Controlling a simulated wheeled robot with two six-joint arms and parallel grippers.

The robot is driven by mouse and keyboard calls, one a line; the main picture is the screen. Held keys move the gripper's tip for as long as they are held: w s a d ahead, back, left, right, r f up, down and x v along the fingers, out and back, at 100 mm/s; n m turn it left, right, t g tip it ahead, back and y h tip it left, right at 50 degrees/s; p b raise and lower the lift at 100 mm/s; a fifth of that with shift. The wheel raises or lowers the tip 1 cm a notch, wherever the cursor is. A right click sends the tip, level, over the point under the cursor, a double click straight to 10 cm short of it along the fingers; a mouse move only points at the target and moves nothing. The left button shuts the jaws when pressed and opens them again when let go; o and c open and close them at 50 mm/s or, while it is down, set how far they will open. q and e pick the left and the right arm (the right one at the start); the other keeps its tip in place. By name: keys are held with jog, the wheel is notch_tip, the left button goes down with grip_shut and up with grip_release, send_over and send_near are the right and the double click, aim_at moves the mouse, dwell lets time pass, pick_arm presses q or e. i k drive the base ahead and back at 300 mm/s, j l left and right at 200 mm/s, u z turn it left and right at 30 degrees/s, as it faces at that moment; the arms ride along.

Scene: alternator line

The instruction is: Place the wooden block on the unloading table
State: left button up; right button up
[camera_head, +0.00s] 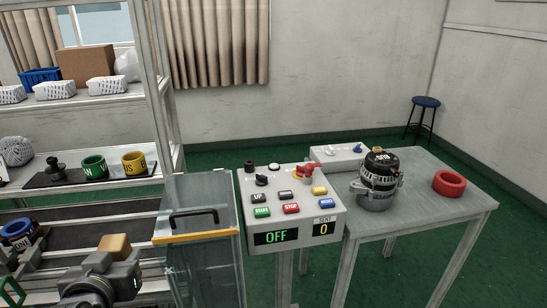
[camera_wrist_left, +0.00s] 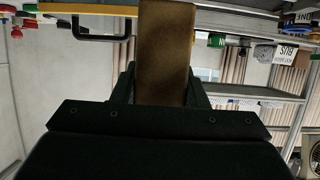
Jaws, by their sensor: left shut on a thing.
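The wooden block (camera_head: 115,245) is light brown and shows at the lower left of the head view, above my left gripper (camera_head: 112,259). In the left wrist view the block (camera_wrist_left: 165,55) stands between the fingers of my left gripper (camera_wrist_left: 160,85), which is shut on it. The block is held in front of the conveyor and left of the glass-sided box. A grey table (camera_head: 415,215) stands at the right, bearing an alternator (camera_head: 378,180) and a red ring (camera_head: 449,183). Whether this is the unloading table is not labelled. My right gripper is not in view.
A control box (camera_head: 290,215) with an OFF display stands between the block and the table. A clear guard with a yellow edge and black handle (camera_head: 194,215) is left of it. A shelf holds green (camera_head: 94,166) and yellow (camera_head: 134,162) rings. The table's front middle is bare.

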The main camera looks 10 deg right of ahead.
aim_at(416, 194)
jog(key=i+l, duration=0.1)
jog(key=l, duration=0.3)
jog(key=l+z, duration=0.15)
jog(key=l, duration=0.3)
jog(key=i+l, duration=0.15)
jog(key=l, duration=0.25)
jog(key=i+l+z, duration=0.15)
jog(key=l, duration=0.7)
jog(key=i+z, duration=0.05)
